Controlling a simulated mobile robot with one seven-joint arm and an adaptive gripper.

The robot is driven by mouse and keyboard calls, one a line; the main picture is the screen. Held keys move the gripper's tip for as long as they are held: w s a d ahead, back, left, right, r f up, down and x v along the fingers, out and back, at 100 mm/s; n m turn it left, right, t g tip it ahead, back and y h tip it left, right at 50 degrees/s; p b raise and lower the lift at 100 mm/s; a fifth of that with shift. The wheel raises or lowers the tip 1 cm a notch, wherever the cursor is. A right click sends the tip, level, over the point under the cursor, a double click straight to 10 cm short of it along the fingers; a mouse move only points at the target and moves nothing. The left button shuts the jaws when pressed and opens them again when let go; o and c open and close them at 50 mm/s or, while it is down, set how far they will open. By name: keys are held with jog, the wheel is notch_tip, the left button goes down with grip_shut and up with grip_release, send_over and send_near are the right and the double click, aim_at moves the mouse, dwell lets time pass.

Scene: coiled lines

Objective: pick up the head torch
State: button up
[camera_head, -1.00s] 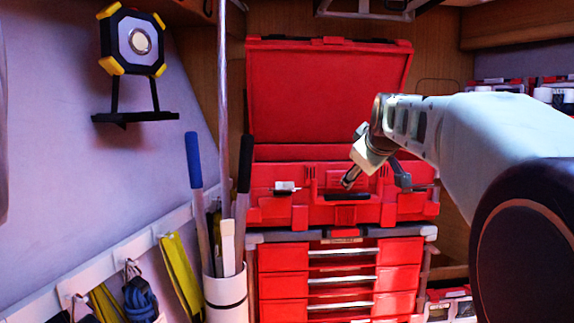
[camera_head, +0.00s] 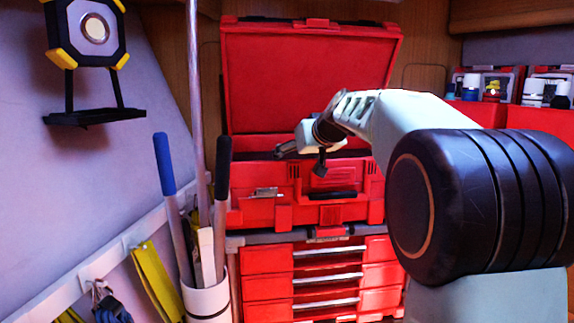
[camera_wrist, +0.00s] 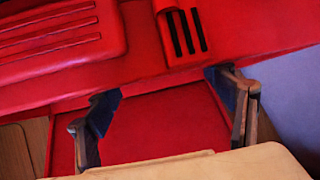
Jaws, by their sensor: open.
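I cannot make out a head torch for certain in either view. A dark blue coiled item (camera_head: 110,304) hangs from the wall rail at the lower left of the head view, cut off by the frame's edge; I cannot tell what it is. My gripper (camera_head: 301,162) is in front of the open red toolbox (camera_head: 258,215), near its raised lid. In the wrist view my gripper (camera_wrist: 164,92) is open, its two fingers wide apart with only red surface seen between them. It holds nothing that I can see.
A yellow-cornered work light (camera_head: 92,28) sits on a black wall bracket. A white tube (camera_head: 207,300) holds blue- and black-handled tools left of the toolbox. Red drawers (camera_head: 265,288) stand below it. Red boxes with bottles (camera_head: 470,86) are at the right.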

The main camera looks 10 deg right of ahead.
jog(key=shift+p+x, duration=0.85)
jog(key=shift+x, duration=2.05)
jog(key=shift+r, duration=0.1)
jog(key=c, duration=1.3)
